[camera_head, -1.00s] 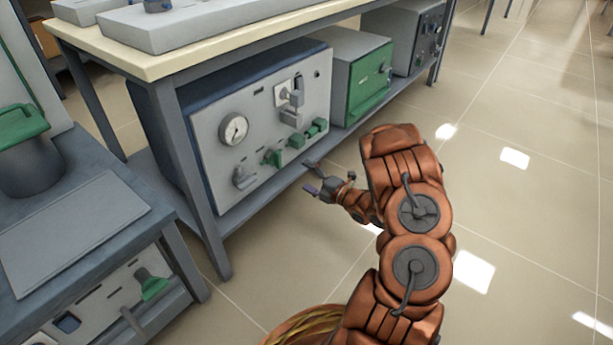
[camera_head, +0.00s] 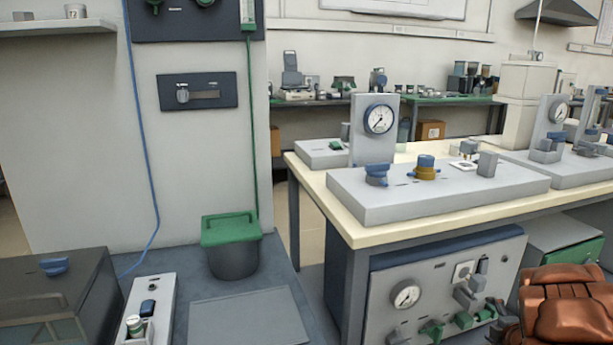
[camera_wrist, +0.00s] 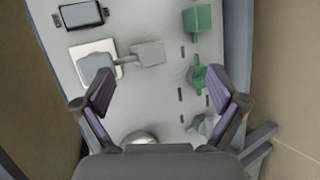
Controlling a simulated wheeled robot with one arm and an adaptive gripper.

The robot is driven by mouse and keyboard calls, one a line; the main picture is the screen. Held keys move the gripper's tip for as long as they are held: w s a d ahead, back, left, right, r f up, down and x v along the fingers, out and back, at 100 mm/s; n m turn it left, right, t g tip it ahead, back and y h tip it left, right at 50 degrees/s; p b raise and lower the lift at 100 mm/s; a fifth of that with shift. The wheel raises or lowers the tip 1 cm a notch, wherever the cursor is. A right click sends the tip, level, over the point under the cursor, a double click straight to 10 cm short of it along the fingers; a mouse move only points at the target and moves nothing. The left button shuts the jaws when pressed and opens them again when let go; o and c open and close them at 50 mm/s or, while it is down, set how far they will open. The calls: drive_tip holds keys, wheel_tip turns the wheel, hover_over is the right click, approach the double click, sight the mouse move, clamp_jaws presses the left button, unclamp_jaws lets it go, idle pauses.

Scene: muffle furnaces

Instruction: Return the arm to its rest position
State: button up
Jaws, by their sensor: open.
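My gripper (camera_wrist: 162,100) shows in the wrist view with its two fingers spread apart and nothing between them. It faces the light grey front panel (camera_wrist: 150,92) of the lower unit, which carries a grey lever, a green knob (camera_wrist: 198,78) and a green block (camera_wrist: 197,20). In the head view only a brown part of my arm shows at the bottom right; the gripper is outside that view. The same panel (camera_head: 440,275) shows there, with a round gauge (camera_head: 406,297) and green knobs.
The bench (camera_head: 400,237) stands above the panel unit, holding a grey console with a gauge and knobs. A green-lidded pot (camera_head: 231,262) stands on the dark counter at left. A green-fronted box (camera_head: 580,262) sits right of the panel unit. Floor at the right is out of view.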

drive_tip(key=s+a+r+m+g+h+p, duration=0.1)
drive_tip(key=s+a+r+m+g+p, duration=0.15)
drive_tip(key=r+p, duration=0.45)
drive_tip(key=s+a+r+m+g+h+p, duration=0.1)
drive_tip(key=s+r+m+g+h+p, duration=0.2)
drive_tip(key=r, duration=0.9)
drive_tip(key=s+a+r+m+g+p, duration=0.1)
drive_tip(key=s+a+r+m+p, duration=0.25)
drive_tip(key=r, duration=0.55)
drive_tip(key=s+a+r+m+g+y+p, duration=0.3)
drive_tip(key=s+a+r+p, duration=0.7)
drive_tip(key=s+a, duration=0.5)
drive_tip(key=s+a+r+m+g+y+p, duration=0.3)
drive_tip(key=s+a+r+p, duration=0.8)
drive_tip(key=s, duration=0.5)
drive_tip(key=a+r+m+g, duration=0.1)
drive_tip(key=a+r+g, duration=0.1)
drive_tip(key=a, duration=0.1)
drive_tip(key=shift+a+r, duration=0.15)
drive_tip(key=shift+a, duration=0.25)
